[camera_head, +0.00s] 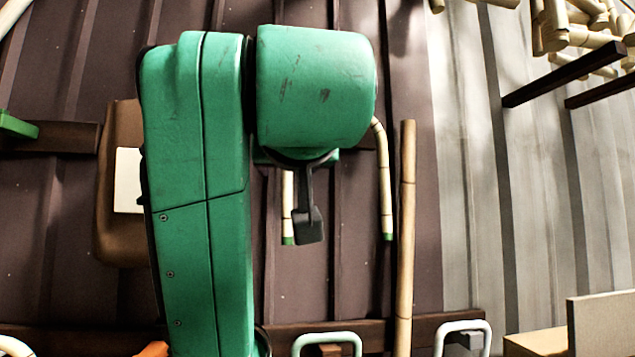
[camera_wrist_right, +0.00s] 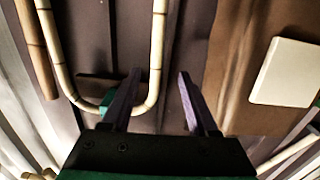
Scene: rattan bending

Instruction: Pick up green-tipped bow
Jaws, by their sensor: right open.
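The green-tipped bow (camera_head: 384,180) is a pale bamboo U hanging against the dark ribbed wall, its two green-tipped ends pointing down. Its upper bend is hidden behind my green right arm in the head view. In the right wrist view the bow (camera_wrist_right: 157,45) shows its curved end and both limbs. My right gripper (camera_head: 308,228) is open in front of the bow, close to its left limb. In the right wrist view, one limb appears between the fingers of the gripper (camera_wrist_right: 160,73); I cannot tell the depth gap. My left gripper is not in view.
A straight bamboo pole (camera_head: 405,240) stands right of the bow. A brown panel (camera_head: 115,235) with a white square (camera_head: 127,180) is at the left. Dark bars (camera_head: 555,78) with bamboo pieces stick out upper right. Green (camera_head: 325,338) and white (camera_head: 462,326) handles line the bottom.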

